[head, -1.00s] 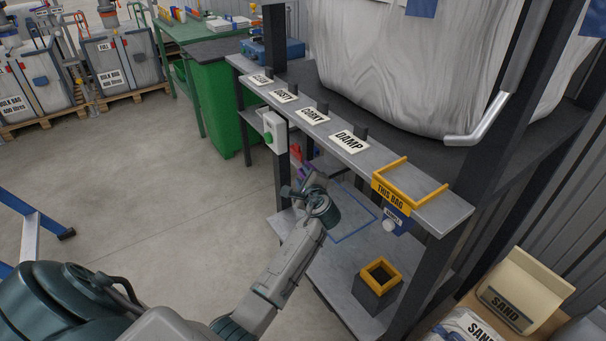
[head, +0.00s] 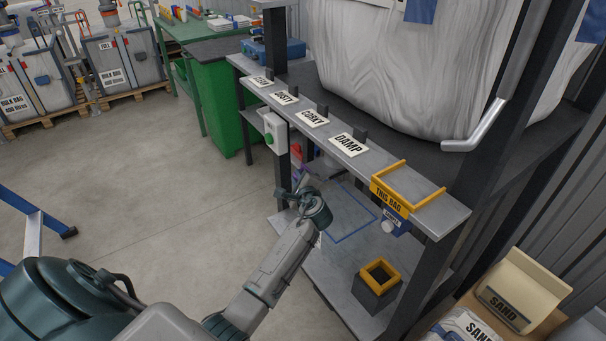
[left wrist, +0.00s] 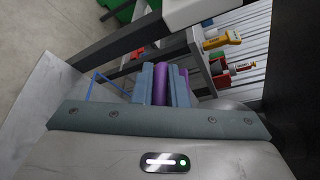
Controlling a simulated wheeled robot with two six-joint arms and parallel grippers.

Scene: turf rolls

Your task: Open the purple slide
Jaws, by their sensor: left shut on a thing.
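The purple slide (left wrist: 160,86) shows in the left wrist view as a purple bar between the two blue-grey fingers of my left gripper (left wrist: 161,88). The fingers are shut on it. In the head view my left gripper (head: 301,185) is at the front of the grey rack, below the shelf with the word signs. Only a trace of purple shows there, and my wrist hides most of the slide. How far the slide stands out cannot be told. My right gripper is in neither view.
A large white bag (head: 400,75) rests on the rack above. A yellow-rimmed box (head: 380,273) stands on the lower shelf, near a blue outlined square (head: 352,215).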

